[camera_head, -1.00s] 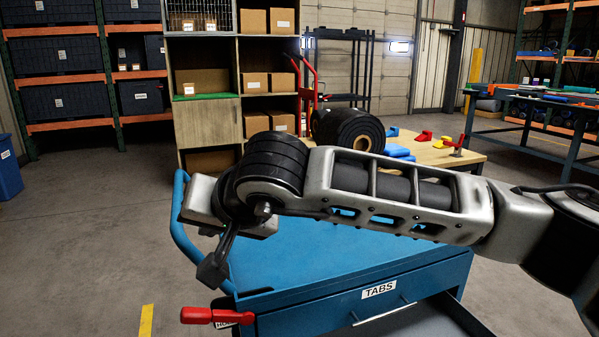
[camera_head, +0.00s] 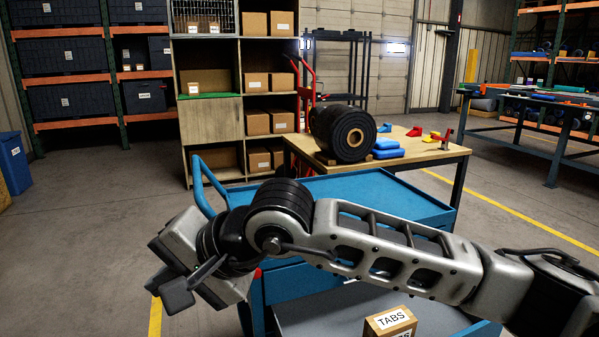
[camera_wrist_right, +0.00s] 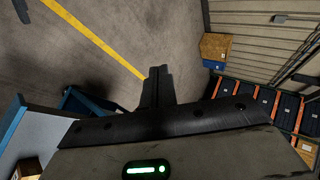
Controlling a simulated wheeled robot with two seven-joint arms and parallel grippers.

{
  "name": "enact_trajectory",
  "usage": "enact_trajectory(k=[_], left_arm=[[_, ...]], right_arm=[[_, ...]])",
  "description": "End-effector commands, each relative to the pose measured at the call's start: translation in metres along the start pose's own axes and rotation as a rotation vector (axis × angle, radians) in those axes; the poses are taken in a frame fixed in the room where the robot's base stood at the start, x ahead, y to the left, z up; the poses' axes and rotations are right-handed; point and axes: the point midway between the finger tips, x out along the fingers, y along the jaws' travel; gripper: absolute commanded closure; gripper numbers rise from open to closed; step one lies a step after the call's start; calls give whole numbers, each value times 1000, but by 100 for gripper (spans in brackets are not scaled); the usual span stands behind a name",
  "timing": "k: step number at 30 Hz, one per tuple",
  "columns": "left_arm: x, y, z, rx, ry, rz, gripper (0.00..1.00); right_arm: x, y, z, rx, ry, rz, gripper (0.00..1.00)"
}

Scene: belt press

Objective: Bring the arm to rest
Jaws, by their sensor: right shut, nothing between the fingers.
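My right arm reaches in from the right in the head view and crosses in front of a blue cart (camera_head: 380,195). My right gripper (camera_head: 178,296) is at the arm's left end, low and left of the cart, tilted downward. In the right wrist view its dark fingers (camera_wrist_right: 157,75) are together with nothing between them, over bare floor. My left gripper is not in view.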

Motion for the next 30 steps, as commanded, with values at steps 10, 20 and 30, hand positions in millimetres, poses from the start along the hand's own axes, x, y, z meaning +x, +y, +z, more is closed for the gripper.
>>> enact_trajectory(k=[10,20,30], left_arm=[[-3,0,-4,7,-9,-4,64],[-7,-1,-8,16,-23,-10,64],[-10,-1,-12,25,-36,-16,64]], right_arm=[[-25,-38,69,965,-593,-403,100],[-99,37,-20,2473,-1434,-909,100],[-101,286,-6,-1350,913,666,100]])
